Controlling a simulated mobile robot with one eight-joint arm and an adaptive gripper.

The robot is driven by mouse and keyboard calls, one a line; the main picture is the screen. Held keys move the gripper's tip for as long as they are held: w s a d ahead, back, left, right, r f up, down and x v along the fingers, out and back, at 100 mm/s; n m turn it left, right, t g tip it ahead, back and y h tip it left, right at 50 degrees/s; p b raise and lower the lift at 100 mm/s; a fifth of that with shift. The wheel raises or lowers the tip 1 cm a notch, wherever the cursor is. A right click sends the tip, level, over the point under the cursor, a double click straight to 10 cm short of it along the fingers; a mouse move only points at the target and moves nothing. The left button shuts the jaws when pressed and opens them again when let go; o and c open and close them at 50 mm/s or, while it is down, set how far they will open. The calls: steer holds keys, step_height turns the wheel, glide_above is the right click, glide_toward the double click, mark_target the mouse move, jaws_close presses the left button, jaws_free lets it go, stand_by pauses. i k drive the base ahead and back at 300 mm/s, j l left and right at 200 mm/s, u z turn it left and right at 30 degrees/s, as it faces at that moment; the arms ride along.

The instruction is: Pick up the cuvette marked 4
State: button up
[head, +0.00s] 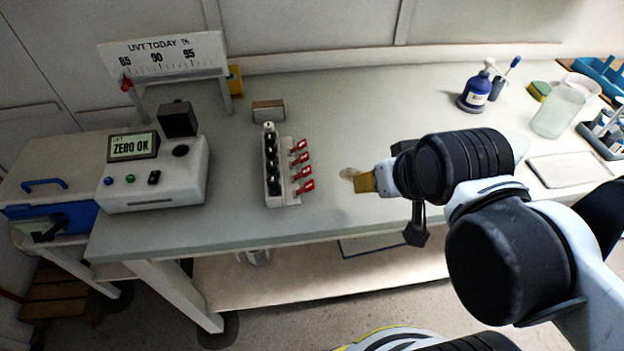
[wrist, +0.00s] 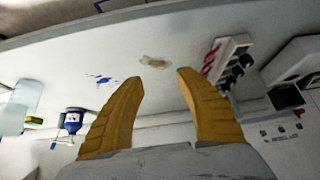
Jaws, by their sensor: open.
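A narrow white rack (head: 284,201) stands mid-bench, holding a row of dark cuvettes (head: 272,165) with several red tags (head: 303,170) along its right side. The numbers are too small to read, so I cannot tell which cuvette is marked 4. In the wrist view the rack (wrist: 234,42) is at upper right, beyond the right finger, with its red tags and dark tops showing. My gripper (head: 362,183) is to the right of the rack, apart from it. In the wrist view my yellow fingers (wrist: 160,72) are spread with nothing between them.
A meter (head: 160,180) reading "ZERO OK" stands left of the rack, below a "UVT TODAY" scale board (head: 165,50). A small block (head: 268,110) sits behind the rack. A blue bottle (head: 475,92) and a translucent jar (head: 558,110) stand at right. A brownish stain (wrist: 154,62) marks the bench.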

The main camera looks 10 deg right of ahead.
mark_target(272, 181)
steer(key=k+u, duration=0.2)
steer(key=u, duration=0.15)
steer(key=k+j+u, duration=0.1)
steer(key=u, duration=0.25)
steer(key=k+j+u, duration=0.15)
steer(key=u, duration=0.2)
steer(key=k+j, duration=0.05)
steer(key=k, duration=0.05)
